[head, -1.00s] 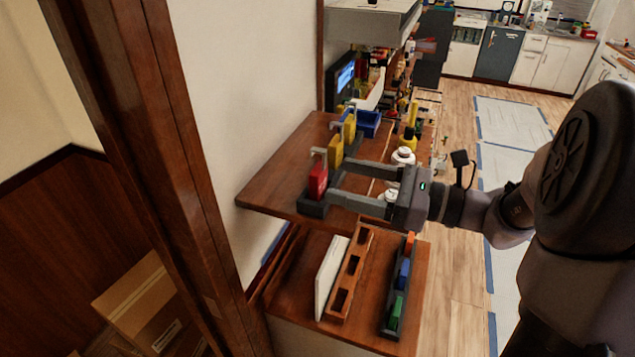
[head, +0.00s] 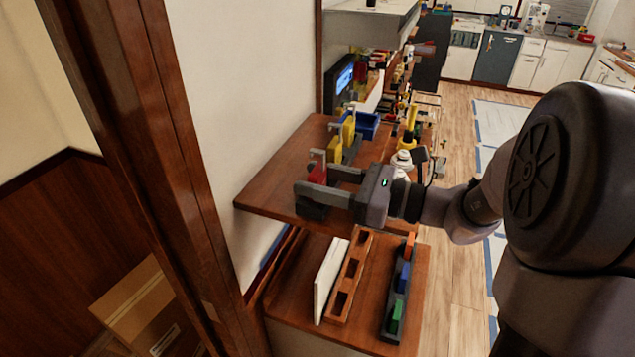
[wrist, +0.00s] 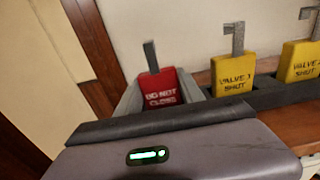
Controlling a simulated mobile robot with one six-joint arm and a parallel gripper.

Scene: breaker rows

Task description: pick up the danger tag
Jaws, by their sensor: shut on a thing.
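The danger tag (head: 318,170) is a red tag with a grey hook on top; in the wrist view the red tag (wrist: 161,88) reads "DO NOT CLOSE". It stands upright at the near end of a dark rack (head: 312,211) on the wooden shelf. My gripper (head: 314,179) has its fingers on either side of the tag and is shut on it. The near finger hides the tag's lower part in the head view. I cannot tell whether the tag is clear of the rack.
Two yellow tags, the nearer one (wrist: 234,72) reading "VALVE 1 SHUT", stand beyond the red one in the same row.

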